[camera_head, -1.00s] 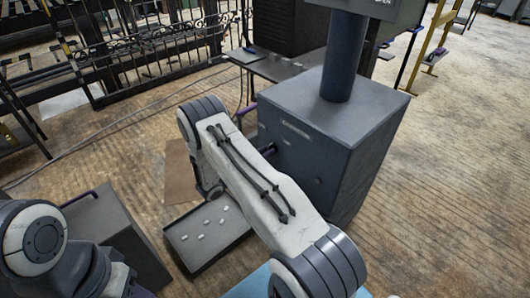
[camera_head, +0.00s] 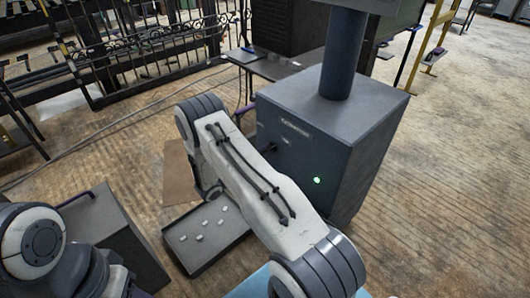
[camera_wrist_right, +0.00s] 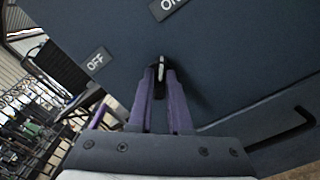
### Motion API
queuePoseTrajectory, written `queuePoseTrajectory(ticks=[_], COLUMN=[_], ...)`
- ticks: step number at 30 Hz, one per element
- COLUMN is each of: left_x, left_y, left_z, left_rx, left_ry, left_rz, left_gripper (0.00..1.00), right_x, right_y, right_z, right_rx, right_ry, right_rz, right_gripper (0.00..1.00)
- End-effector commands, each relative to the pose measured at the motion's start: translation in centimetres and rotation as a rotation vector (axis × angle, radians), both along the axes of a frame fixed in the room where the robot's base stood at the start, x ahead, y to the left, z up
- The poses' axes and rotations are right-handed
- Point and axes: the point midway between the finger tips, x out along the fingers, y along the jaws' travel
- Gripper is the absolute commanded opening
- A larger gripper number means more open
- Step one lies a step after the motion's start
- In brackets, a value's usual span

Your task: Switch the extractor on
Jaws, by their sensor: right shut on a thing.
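The extractor is a dark grey cabinet (camera_head: 335,105) with a thick round pipe (camera_head: 344,55) rising from its top. A small green light (camera_head: 317,180) glows on its front face. In the right wrist view, the panel (camera_wrist_right: 230,70) carries an OFF label (camera_wrist_right: 97,61) and a partly cut-off ON label (camera_wrist_right: 168,5). A small switch lever (camera_wrist_right: 161,66) with a pale edge stands between the purple fingertips of my right gripper (camera_wrist_right: 160,80), which is shut on it. In the head view my right arm crosses in front of the cabinet. My left gripper is not in view.
A shallow grey tray (camera_head: 218,240) with several small white pieces lies on the floor below my right arm. A grey box (camera_head: 105,225) stands at left. A black ornamental gate (camera_head: 175,45) stands behind. Open wooden floor (camera_head: 450,180) lies at right.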

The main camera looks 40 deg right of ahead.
Motion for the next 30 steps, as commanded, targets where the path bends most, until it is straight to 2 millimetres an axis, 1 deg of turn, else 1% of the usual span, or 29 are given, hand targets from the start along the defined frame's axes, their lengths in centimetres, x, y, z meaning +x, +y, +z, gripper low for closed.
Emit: queuePoseTrajectory(ticks=[1,14,15,16,17,26,30], left_x=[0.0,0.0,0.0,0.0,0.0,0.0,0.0], left_y=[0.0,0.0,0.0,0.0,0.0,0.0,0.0], left_z=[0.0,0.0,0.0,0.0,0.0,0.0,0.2], left_rx=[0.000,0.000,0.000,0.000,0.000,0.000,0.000], left_ry=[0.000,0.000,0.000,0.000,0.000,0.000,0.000], left_rz=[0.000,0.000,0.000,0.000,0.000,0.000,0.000], left_gripper=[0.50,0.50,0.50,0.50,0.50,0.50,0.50], right_x=[0.0,-0.1,-0.1,-0.1,-0.1,-0.1,-0.1], right_y=[0.2,0.2,0.2,0.2,0.2,0.0,1.2], right_z=[-0.2,-0.2,-0.2,-0.2,-0.2,-0.1,0.0], right_rx=[0.003,0.004,0.004,0.004,0.004,0.002,0.002], right_ry=[-0.002,-0.010,-0.009,-0.009,-0.009,-0.010,-0.010], right_rz=[0.003,0.003,0.003,0.003,0.003,0.000,0.003], right_gripper=[0.00,0.00,0.32,0.44,0.47,0.47,0.47])
